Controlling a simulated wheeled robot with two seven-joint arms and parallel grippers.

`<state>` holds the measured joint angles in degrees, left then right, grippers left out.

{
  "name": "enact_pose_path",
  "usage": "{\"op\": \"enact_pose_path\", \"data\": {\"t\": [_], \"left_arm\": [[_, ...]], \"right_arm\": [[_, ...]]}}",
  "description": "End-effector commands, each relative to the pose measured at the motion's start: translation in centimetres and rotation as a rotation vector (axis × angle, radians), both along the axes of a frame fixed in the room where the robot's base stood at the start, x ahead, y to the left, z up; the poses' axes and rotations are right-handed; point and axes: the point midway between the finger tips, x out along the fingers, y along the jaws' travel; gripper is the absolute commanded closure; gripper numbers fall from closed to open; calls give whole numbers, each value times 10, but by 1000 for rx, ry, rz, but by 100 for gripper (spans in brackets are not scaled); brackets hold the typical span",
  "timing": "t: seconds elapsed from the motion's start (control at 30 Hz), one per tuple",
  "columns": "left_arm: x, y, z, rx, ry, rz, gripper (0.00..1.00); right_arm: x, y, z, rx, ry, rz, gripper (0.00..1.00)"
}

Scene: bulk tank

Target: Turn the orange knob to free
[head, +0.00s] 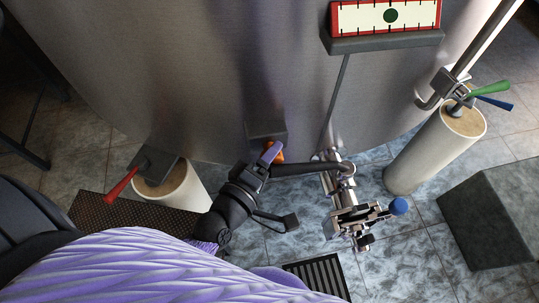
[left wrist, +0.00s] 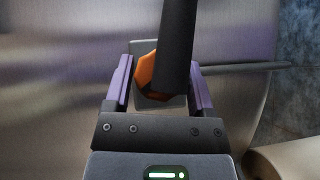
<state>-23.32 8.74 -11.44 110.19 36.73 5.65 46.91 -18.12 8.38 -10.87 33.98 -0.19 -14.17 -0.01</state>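The orange knob (head: 279,156) is low on the front of the steel tank, mostly hidden by my left gripper (head: 270,154) in the head view. In the left wrist view the orange knob (left wrist: 146,72) shows between the two purple fingers, in front of a grey plate (left wrist: 157,102). A dark bar (left wrist: 175,45) crosses in front of the knob and hides its right part. My left gripper (left wrist: 160,85) is open, its fingers on either side of the knob with visible gaps. I cannot tell how the knob is turned. My right gripper is not in view.
The steel tank (head: 160,70) fills the back. A metal outlet with a blue ball handle (head: 398,206) stands right of the gripper. A red lever (head: 122,187) is at left, and green (head: 490,90) and blue (head: 495,103) levers are at right. A grey block (head: 490,215) is at lower right.

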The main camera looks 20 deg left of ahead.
Motion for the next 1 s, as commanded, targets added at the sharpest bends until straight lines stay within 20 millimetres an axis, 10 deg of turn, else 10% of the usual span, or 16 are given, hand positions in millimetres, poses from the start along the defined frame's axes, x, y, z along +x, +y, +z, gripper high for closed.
{"op": "enact_pose_path", "data": {"t": [0.3,0.7,1.0], "left_arm": [[0,0,0,0,-1,0,98],[0,-1,-10,-347,-233,-2,98],[0,-1,0,-415,-284,-1,98]], "right_arm": [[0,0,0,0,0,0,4],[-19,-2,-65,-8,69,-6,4],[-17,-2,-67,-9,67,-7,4]]}}
